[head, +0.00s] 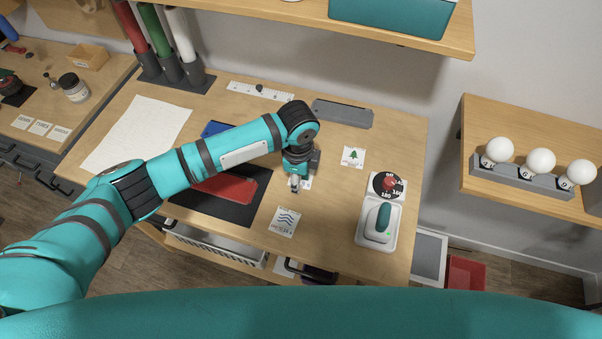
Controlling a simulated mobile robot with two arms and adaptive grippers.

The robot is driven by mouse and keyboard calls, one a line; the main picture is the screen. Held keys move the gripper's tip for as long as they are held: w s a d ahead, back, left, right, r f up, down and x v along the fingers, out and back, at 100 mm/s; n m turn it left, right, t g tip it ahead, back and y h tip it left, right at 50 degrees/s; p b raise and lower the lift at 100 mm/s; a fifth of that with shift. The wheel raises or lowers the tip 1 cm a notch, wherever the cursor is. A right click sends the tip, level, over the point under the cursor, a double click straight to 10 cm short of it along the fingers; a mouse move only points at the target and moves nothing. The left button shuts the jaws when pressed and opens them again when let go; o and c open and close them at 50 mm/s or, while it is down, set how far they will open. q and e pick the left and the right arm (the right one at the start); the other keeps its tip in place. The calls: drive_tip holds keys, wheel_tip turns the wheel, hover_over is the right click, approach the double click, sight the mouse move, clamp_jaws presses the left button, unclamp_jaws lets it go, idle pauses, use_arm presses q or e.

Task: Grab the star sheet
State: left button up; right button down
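My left arm reaches in from the left, and its gripper (295,184) points down over the middle of the table. A small white sheet (307,184) lies at the gripper, mostly hidden by it; its print cannot be made out, so I cannot tell if it is the star sheet. I cannot tell whether the fingers are open or touch the sheet. A sheet with a green tree (353,157) lies to the right, and a sheet with dark waves (286,221) lies nearer me. No star print is visible. My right gripper is out of view.
A red flat piece (226,188) lies on a black mat (243,214), left of the gripper. A heat-press-like device (377,228) with a dial stands at the right. A grey bar (342,113) and white ruler strip (258,91) lie behind. A large white sheet (137,133) lies left.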

use_arm(q)
drive_tip(key=shift+f, duration=0.65)
clamp_jaws()
drive_tip(key=shift+r, duration=0.1)
